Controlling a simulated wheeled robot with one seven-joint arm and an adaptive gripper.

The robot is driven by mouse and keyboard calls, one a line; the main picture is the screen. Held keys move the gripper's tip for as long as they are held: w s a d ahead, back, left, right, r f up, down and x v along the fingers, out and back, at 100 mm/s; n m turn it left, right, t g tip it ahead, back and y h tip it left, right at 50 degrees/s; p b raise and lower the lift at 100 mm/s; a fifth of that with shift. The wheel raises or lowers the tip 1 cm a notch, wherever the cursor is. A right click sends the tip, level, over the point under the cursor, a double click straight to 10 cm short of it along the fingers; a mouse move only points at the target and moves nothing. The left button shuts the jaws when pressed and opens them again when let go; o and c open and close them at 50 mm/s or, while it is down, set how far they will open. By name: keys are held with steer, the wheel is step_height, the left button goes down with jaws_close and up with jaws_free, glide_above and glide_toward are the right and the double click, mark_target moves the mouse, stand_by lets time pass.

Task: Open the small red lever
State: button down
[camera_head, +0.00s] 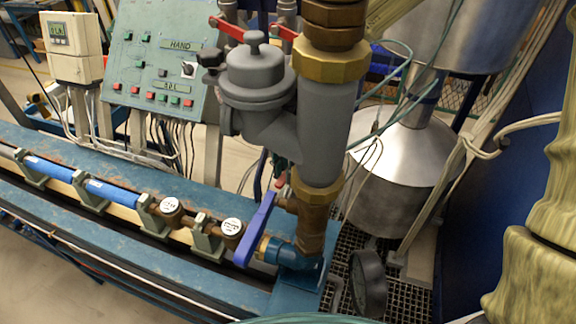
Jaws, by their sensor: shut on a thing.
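Two red levers show at the top of the bench: one (227,28) left of the grey filter body and one (284,32) partly behind the brass-topped pipe. A small red part (281,181) also shows low behind the grey pipe, mostly hidden, and I cannot tell whether it is a lever. I cannot tell which of these is the small red lever. A larger blue lever (255,229) stands tilted upright on the brass valve below. My gripper does not show in this view.
The grey vertical pipe (322,130) and filter body (256,75) block the middle. A control panel (160,55) stands behind left. A round gauge (368,283) stands at the front. A steel tank (400,170) is behind right, and a pale bulging column (540,230) fills the right edge.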

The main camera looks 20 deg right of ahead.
steer(key=shift+s+d+r+n+p, duration=0.15)
steer(key=shift+s+n+p, duration=0.05)
steer(key=shift+n+p, duration=0.45)
steer(key=shift+d+n, duration=0.1)
steer(key=shift+n, duration=0.45)
steer(key=c, duration=1.4)
jaws_free()
steer(key=shift+o, duration=0.2)
step_height(320, 180, up, 12)
steer(key=shift+d, duration=0.1)
